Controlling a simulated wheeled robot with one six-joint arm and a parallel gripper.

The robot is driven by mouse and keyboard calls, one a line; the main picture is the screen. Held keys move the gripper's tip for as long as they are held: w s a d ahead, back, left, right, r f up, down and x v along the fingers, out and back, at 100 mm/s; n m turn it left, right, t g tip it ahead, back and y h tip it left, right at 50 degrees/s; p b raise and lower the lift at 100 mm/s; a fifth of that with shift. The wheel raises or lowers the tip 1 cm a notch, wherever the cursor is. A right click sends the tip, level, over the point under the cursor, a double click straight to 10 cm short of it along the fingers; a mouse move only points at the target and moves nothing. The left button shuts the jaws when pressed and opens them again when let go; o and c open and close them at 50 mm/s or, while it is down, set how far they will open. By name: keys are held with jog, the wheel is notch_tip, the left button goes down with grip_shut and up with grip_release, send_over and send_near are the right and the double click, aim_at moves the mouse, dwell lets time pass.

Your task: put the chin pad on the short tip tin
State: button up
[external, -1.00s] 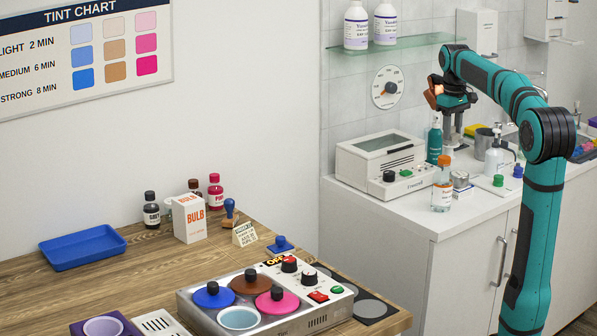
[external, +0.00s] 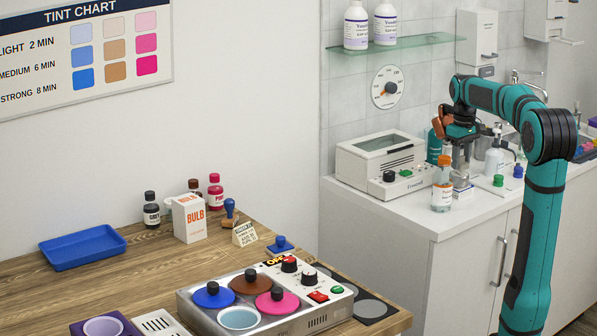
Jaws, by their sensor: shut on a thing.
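My gripper (external: 461,176) points down over the white counter, behind and to the right of the clear bottle with an orange cap. It is shut on a small pale thing, which I take for the chin pad; the fingers and the distance hide most of it. The short tip tin (external: 463,192) is a small pale, low tin on the counter, directly below the fingertips and partly covered by them. I cannot tell whether the held pad touches the tin.
The orange-capped bottle (external: 442,186) stands close in front. A teal bottle (external: 434,147) and a white pump bottle (external: 495,158) stand near the gripper. A white steriliser box (external: 385,165) is to the left. Small green and blue-purple knobbed things sit on a pale board (external: 500,187) at right.

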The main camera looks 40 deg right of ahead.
aim_at(456, 157)
jog(key=shift+f, duration=0.8)
jog(key=shift+f, duration=0.15)
jog(key=o, duration=0.9)
jog(key=shift+o, duration=0.2)
notch_tip(456, 157, up, 12)
jog(key=shift+r, duration=0.2)
